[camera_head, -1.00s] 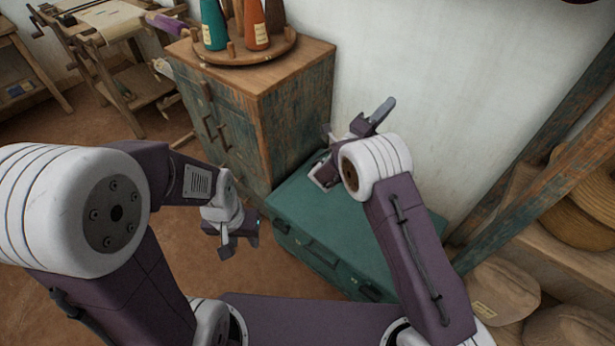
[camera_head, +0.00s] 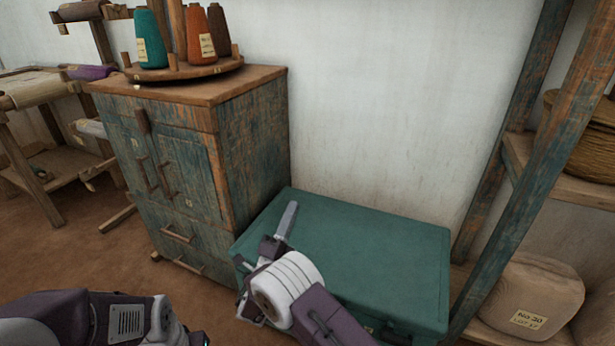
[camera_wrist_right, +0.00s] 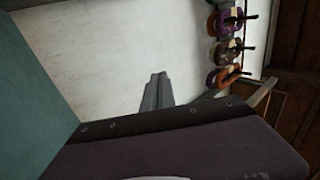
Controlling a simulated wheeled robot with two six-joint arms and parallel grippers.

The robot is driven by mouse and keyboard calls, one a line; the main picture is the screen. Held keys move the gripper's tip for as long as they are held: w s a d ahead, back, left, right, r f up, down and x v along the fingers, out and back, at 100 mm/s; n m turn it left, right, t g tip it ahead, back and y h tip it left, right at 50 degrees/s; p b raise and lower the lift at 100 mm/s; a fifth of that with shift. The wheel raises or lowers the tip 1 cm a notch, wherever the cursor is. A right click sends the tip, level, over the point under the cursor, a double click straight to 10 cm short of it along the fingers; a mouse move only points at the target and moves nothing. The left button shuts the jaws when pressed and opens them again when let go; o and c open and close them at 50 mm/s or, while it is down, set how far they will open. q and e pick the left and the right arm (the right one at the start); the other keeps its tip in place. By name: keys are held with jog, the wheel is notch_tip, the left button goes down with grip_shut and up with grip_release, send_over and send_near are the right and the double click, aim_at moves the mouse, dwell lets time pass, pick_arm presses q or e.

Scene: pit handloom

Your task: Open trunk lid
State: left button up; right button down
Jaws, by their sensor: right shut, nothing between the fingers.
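The trunk (camera_head: 385,250) is a green, box-shaped case against the wall at the lower middle of the head view. Its lid lies flat and looks closed. My right gripper (camera_head: 289,218) is shut and empty, its fingers pointing up in front of the trunk's left part in the picture. Whether it touches the trunk I cannot tell. The gripper hides part of the trunk's front left. In the right wrist view the shut fingers (camera_wrist_right: 157,88) show against a pale wall, with a teal surface at the left.
A worn wooden cabinet (camera_head: 200,160) stands left of the trunk, with a round rack (camera_head: 185,72) of yarn cones on top. A wooden shelf post (camera_head: 540,160) rises close to the trunk's right side. A wrapped bundle (camera_head: 530,295) lies at the right. Brown floor shows at the left.

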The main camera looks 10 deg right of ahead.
jog(key=b+x, duration=0.6)
jog(key=x, duration=0.6)
jog(key=shift+w+d+r, duration=0.2)
jog(key=shift+w, duration=0.05)
dwell(0.8)
